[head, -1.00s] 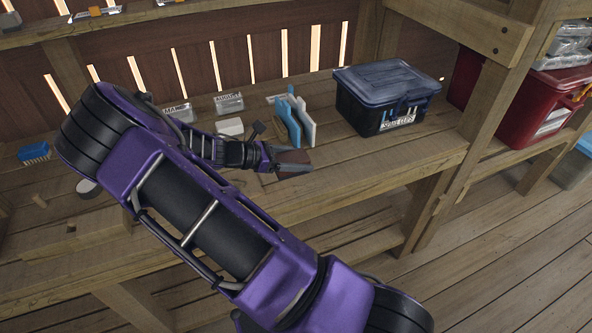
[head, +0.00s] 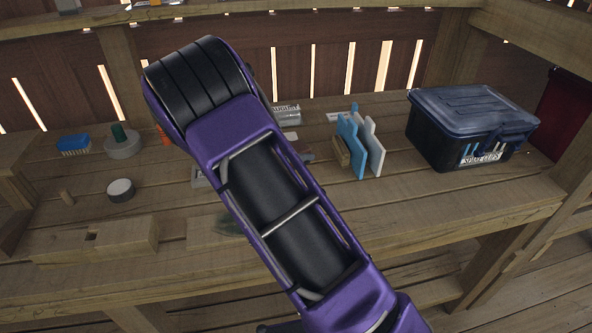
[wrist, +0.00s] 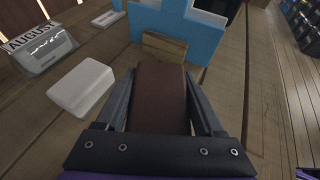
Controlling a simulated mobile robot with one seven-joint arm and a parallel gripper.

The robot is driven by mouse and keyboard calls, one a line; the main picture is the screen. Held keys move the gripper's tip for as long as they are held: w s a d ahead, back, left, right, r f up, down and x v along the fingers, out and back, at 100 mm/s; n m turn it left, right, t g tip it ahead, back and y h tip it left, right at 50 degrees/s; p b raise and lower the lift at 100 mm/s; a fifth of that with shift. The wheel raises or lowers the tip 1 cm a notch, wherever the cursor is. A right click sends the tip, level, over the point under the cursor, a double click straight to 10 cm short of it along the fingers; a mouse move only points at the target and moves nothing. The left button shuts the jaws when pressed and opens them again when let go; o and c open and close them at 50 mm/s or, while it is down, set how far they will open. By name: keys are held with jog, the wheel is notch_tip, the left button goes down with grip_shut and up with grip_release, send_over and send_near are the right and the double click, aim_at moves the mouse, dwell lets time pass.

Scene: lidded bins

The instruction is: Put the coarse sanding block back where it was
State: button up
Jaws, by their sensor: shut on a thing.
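My gripper (wrist: 160,80) is shut on a dark brown block, the coarse sanding block (wrist: 160,100), in the wrist view. The block lies lengthwise between the two fingers. Just beyond its far end is a tan block (wrist: 164,46) beside an upright blue panel (wrist: 190,38); I cannot tell whether they touch. In the head view my purple arm hides nearly all of the gripper and the held block. There the tan block (head: 340,151) stands at the left of the blue panel (head: 350,140).
A white block (wrist: 82,86) and a clear case marked AUGUST (wrist: 40,50) lie left of the gripper. A lidded dark blue bin (head: 470,110) stands right of the panels. A blue brush (head: 73,145) and round container (head: 120,190) are at left. Bench right of the panels' front is clear.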

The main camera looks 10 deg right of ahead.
jog(key=shift+f+b, duration=0.35)
jog(key=shift+f, duration=2.25)
jog(key=shift+f, duration=0.1)
jog(key=shift+f, duration=0.1)
jog(key=o, duration=1.5)
jog(key=shift+c, duration=0.2)
jog(key=shift+r, duration=0.3)
jog(key=p+v, duration=0.1)
jog(key=v, duration=1.1)
jog(key=shift+s, duration=0.1)
